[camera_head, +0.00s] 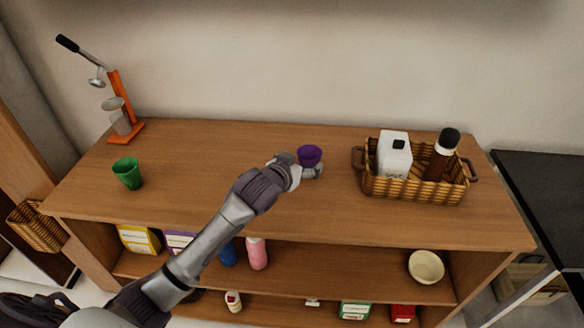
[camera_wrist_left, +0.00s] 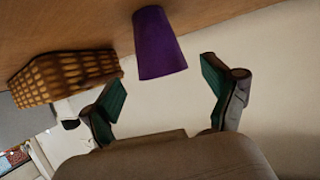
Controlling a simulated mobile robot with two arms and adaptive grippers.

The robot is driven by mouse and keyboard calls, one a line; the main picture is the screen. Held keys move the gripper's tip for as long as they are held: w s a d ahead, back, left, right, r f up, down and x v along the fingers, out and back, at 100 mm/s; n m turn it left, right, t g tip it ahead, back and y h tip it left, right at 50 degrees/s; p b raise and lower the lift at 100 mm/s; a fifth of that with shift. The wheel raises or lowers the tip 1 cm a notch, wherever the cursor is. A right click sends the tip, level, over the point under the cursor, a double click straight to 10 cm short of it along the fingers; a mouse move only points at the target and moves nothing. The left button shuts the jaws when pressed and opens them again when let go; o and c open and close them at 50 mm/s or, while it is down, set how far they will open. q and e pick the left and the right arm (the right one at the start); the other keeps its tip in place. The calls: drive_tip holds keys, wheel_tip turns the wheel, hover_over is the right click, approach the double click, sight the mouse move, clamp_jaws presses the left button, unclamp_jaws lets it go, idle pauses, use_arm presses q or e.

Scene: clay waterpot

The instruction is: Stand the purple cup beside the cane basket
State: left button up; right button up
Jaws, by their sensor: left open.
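The purple cup (camera_head: 310,155) stands upright on the wooden cabinet top, left of the cane basket (camera_head: 412,190) with a gap of bare wood between them. My left gripper (camera_head: 306,169) is open at the cup and partly hides its lower part in the head view. In the left wrist view, which is turned over, the cup (camera_wrist_left: 158,42) is in front of and between the spread fingers (camera_wrist_left: 163,82). I cannot tell whether a finger touches it. The basket (camera_wrist_left: 65,78) shows there to the left. My right gripper is not in view.
The basket holds a white container (camera_head: 394,155) and a dark bottle (camera_head: 441,158). A green cup (camera_head: 128,174) and an orange press (camera_head: 122,100) stand at the left. The wall is close behind. Bare wood lies in front of the basket and my gripper.

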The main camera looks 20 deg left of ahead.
use_arm(q)
drive_tip(key=v, duration=0.6)
drive_tip(key=shift+s, duration=0.25)
